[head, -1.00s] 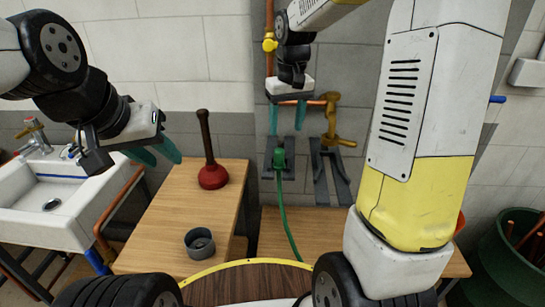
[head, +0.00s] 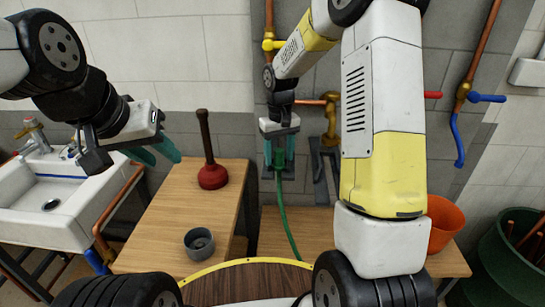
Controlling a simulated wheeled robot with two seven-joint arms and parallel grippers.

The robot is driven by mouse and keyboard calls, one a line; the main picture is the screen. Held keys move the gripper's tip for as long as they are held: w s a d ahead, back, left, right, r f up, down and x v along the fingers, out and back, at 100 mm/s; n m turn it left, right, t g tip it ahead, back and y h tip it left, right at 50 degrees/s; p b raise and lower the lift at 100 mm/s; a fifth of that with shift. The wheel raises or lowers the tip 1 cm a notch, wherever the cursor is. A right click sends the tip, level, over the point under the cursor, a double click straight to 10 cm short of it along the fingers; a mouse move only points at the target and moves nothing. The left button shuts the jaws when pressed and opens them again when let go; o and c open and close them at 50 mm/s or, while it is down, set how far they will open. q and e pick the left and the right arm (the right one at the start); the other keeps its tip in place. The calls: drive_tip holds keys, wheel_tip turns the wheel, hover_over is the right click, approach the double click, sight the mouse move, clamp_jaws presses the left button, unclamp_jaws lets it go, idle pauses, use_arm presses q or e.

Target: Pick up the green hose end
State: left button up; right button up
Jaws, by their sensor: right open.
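The green hose end (head: 279,160) sits upright at the grey wall bracket (head: 266,170) below the brass and copper pipework, and its green hose (head: 286,222) hangs down from it. My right gripper (head: 279,154) points down at the hose end. Its teal fingers are apart, one on each side of the hose end, and its upper part is hidden behind the gripper. Whether the fingers touch it I cannot tell. My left gripper (head: 156,154) is open and empty, above the left edge of the wooden bench.
A red plunger (head: 213,176) and a grey cup-like part (head: 199,243) stand on the wooden bench (head: 172,215). A second grey bracket (head: 322,175) is right of the hose end. An orange bucket (head: 444,222) is at the right, a sink (head: 62,200) at the left.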

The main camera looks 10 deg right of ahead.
clamp_jaws()
drive_tip(key=shift+r, duration=0.1)
idle(0.4)
